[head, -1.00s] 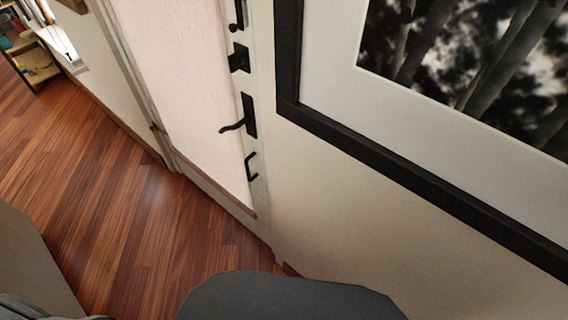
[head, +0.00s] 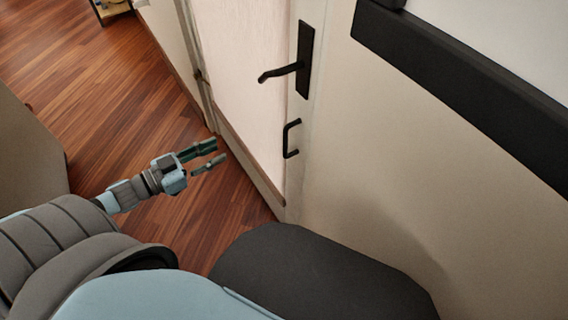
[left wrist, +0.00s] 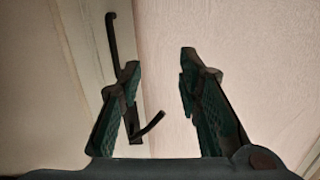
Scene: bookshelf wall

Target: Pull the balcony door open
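The balcony door (head: 238,65) is a pale door that looks shut. It has a black lever handle (head: 282,73) on a tall plate and, below it, a small black pull handle (head: 290,138). My left gripper (head: 221,152) is open and empty, to the left of the pull handle and apart from it. In the left wrist view its two fingers (left wrist: 158,57) are spread. There the pull handle (left wrist: 112,38) is at the upper left, and the lever handle (left wrist: 150,125) shows lower down between the fingers. My right gripper is out of view.
A thick black picture frame (head: 465,85) hangs on the wall right of the door. Bare wooden floor (head: 100,75) lies left of the door. A beige surface (head: 28,150) stands at the left edge. A small shelf (head: 112,10) is far back.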

